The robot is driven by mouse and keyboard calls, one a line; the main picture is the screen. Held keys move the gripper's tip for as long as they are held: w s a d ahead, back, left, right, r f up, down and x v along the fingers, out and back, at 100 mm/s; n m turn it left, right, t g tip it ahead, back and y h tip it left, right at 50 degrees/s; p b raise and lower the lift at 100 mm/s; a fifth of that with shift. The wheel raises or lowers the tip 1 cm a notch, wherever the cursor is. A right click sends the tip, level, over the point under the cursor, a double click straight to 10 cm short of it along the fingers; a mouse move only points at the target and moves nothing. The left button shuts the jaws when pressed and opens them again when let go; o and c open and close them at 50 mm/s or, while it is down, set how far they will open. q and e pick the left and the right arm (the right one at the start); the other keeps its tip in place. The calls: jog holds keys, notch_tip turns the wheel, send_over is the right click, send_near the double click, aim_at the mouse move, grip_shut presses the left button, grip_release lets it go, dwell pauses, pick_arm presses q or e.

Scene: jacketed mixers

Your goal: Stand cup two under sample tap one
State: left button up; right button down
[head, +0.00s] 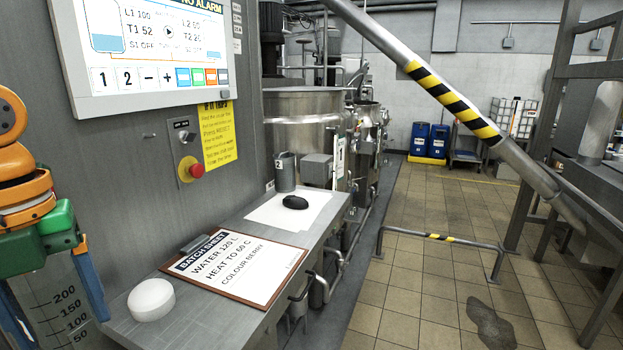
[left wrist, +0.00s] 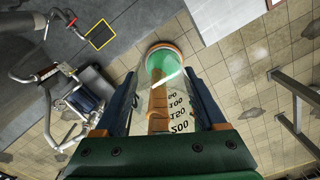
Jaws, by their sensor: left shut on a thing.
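A grey metal cup marked 2 (head: 286,174) stands upright at the far end of the steel shelf (head: 235,308), beside a white sheet. Behind it, a white tag marked 1 (head: 340,152) hangs by the steel mixers; I cannot make out the tap itself. My left gripper (head: 58,310), green with blue fingers, is at the lower left, well apart from the cup. It is shut on a clear measuring beaker with a scale to 200 (head: 70,318). In the left wrist view the gripper (left wrist: 165,95) has the beaker (left wrist: 172,98) between its fingers. My right gripper is not in view.
On the shelf are a white round puck (head: 151,299), a batch sheet clipboard (head: 238,263) and a black mouse-like object (head: 295,202). A control panel with a red button (head: 197,171) stands behind. A striped diagonal pipe (head: 450,100) and low rail (head: 440,237) cross the tiled floor.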

pick_arm(q)
jog(key=s+a+f+m, duration=0.7)
jog(key=a+f+m, duration=0.2)
jog(key=f+m, duration=0.25)
jog(key=w+d+f+m, duration=0.2)
jog(key=d+f+m, duration=0.2)
jog(key=d+m, duration=0.6)
jog(key=w+d+f+m, duration=0.3)
jog(key=d+m, duration=0.7)
jog(key=m, duration=1.2)
jog(key=shift+d+f+b, duration=0.25)
jog(key=shift+f+b, duration=0.1)
jog(key=shift+f, duration=0.2)
jog(key=shift+s, duration=0.1)
